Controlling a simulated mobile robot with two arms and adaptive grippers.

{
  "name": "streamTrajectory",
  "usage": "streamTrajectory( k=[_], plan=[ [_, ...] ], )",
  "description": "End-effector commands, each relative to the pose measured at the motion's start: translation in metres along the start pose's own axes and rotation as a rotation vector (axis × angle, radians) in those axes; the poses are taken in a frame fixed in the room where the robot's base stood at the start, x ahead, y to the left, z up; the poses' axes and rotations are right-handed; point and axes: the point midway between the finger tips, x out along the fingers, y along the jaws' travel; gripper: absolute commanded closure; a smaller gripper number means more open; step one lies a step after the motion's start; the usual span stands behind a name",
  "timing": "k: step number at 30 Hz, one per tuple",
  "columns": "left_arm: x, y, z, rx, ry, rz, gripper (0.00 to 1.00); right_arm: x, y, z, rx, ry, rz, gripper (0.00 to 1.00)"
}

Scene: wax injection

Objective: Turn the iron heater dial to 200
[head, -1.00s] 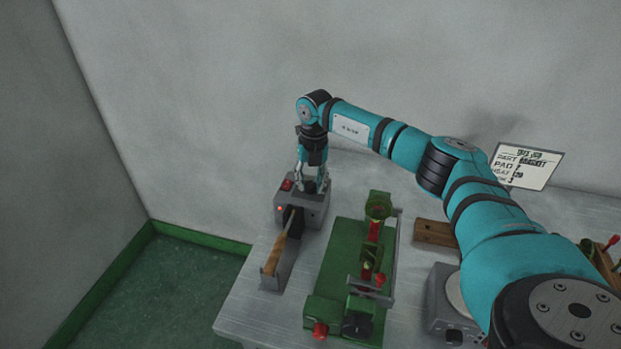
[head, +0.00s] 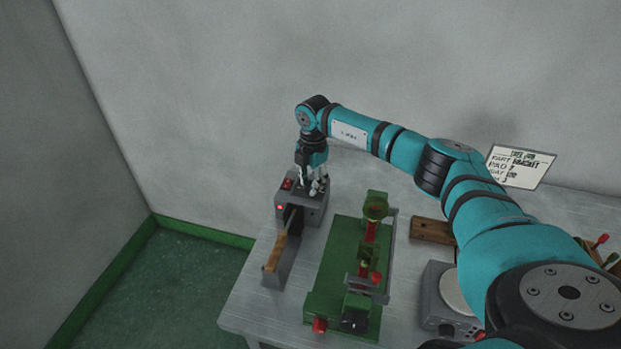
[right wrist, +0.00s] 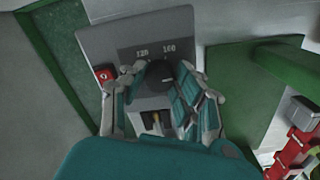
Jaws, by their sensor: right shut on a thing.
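The iron heater (head: 313,208) is a grey box with a red switch and a lit red lamp, at the back left of the table. In the right wrist view its top panel (right wrist: 120,38) shows the marks 120 and 160. My right gripper (head: 317,184) points down onto the heater's top. In the right wrist view the right gripper (right wrist: 162,88) is shut around the dark dial (right wrist: 158,80), with fingers on both sides. The fingers partly cover the dial, and I cannot read its setting. My left gripper is not in view.
A wooden-handled iron (head: 274,254) lies in a grey holder in front of the heater. A green press (head: 335,265) with red parts stands close to the right. A wooden block (head: 432,231), a grey device (head: 436,300) and a sign (head: 520,166) are farther right.

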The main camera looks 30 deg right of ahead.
Motion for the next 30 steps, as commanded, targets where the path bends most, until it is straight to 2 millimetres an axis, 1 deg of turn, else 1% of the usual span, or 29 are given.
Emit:
streamTrajectory(
  k=[1, 10, 25, 26, 30],
  plan=[
    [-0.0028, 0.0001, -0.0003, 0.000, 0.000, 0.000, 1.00, -0.0043, 0.0020, 0.0021, 0.027, -0.005, 0.008, 1.00],
    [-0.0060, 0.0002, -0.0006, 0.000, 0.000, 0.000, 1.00, -0.0034, 0.0018, 0.0022, 0.121, -0.009, 0.009, 1.00],
    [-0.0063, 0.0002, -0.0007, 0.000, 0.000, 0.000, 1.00, -0.0031, 0.0018, 0.0022, 0.136, -0.009, 0.009, 1.00],
    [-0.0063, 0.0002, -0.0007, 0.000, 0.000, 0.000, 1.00, -0.0032, 0.0018, 0.0021, 0.136, -0.009, 0.009, 0.66],
    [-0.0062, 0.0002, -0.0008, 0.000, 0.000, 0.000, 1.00, -0.0023, 0.0012, 0.0015, 0.135, -0.009, 0.006, 0.48]
  ],
)
